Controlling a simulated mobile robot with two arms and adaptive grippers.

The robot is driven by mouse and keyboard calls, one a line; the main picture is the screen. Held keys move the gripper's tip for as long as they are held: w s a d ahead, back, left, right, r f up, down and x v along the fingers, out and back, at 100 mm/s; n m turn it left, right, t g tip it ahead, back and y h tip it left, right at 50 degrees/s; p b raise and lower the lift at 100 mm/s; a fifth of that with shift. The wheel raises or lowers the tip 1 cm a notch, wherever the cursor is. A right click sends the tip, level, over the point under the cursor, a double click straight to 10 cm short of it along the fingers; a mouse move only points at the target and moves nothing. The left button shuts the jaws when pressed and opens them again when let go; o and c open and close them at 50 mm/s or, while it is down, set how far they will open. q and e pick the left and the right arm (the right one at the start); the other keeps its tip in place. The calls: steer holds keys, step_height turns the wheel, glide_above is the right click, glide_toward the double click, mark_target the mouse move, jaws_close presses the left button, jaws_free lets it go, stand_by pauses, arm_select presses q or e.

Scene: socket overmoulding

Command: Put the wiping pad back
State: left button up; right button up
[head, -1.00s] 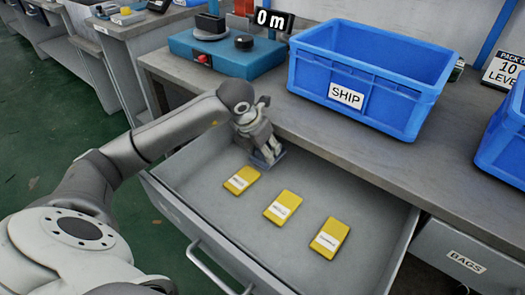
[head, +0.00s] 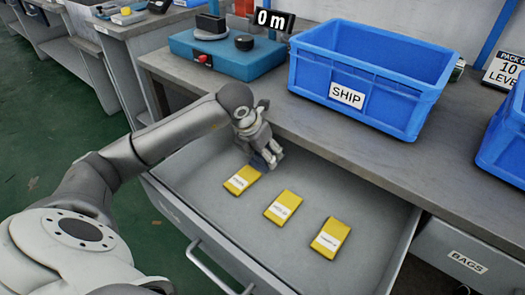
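A small dark blue-grey piece, which looks like the wiping pad (head: 258,163), is at the back of the open drawer (head: 345,205), just behind the leftmost yellow block. My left gripper (head: 268,157) reaches down into the drawer right at this piece, with its fingers over or against it. The fingers hide part of it, and I cannot tell whether they are closed on it or whether it rests on the drawer floor. My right gripper is not in view.
Three yellow labelled blocks (head: 242,180), (head: 283,206), (head: 330,237) lie in a diagonal row in the drawer. On the bench stand a blue SHIP bin (head: 385,60), a teal device (head: 222,50) and another blue bin (head: 505,130).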

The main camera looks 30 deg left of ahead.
mark_target(258, 164)
arm_select(q)
steer(key=shift+r, duration=0.1)
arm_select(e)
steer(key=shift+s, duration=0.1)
arm_select(q)
steer(key=p+v, duration=0.1)
steer(key=v, duration=0.4)
steer(key=shift+r, duration=0.2)
steer(key=p+v, duration=0.1)
steer(key=v, duration=0.5)
steer(key=shift+s+r, duration=0.15)
steer(key=shift+r, duration=0.15)
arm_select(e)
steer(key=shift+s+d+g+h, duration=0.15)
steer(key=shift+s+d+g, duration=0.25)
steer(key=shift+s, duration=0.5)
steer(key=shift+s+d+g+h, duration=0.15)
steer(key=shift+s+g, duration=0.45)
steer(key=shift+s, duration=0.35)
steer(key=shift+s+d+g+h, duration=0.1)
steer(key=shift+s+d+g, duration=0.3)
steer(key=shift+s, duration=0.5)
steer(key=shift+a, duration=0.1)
